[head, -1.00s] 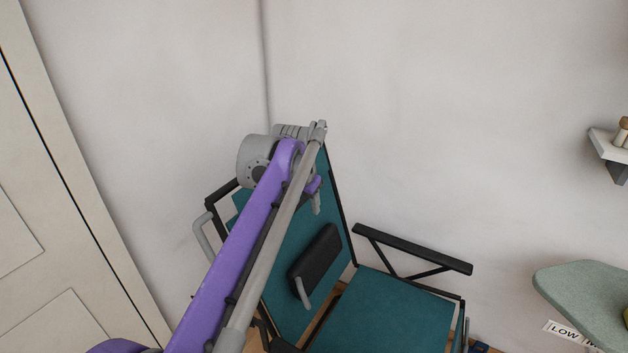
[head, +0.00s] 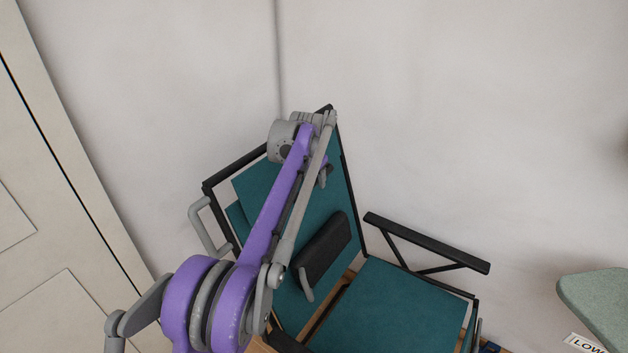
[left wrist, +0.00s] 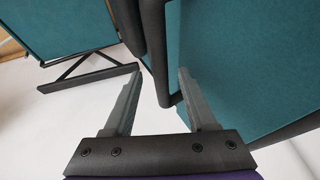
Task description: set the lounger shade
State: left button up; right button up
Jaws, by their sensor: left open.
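The lounger (head: 385,305) has teal fabric on a black frame and stands by the wall. Its tall teal back panel (head: 318,205) leans up behind the seat, with a black pad on it. I cannot tell which panel is the shade. My left arm crosses in front of the back panel, and its wrist is near the top of the frame. In the left wrist view my left gripper (left wrist: 159,72) is open and empty. A black frame edge (left wrist: 157,45) with teal fabric beside it lies between and beyond the fingers; contact cannot be told.
A black armrest (head: 425,243) sticks out on the lounger's right. A grey bent handle (head: 203,228) is at its left. A pale door (head: 55,220) is at the left. A green board (head: 600,300) with a LOW label is at the lower right. The wall above is bare.

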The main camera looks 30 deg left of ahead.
pick_arm(q)
jog(key=shift+w+f, duration=0.25)
jog(key=shift+f, duration=0.25)
grip_shut()
dwell(1.2)
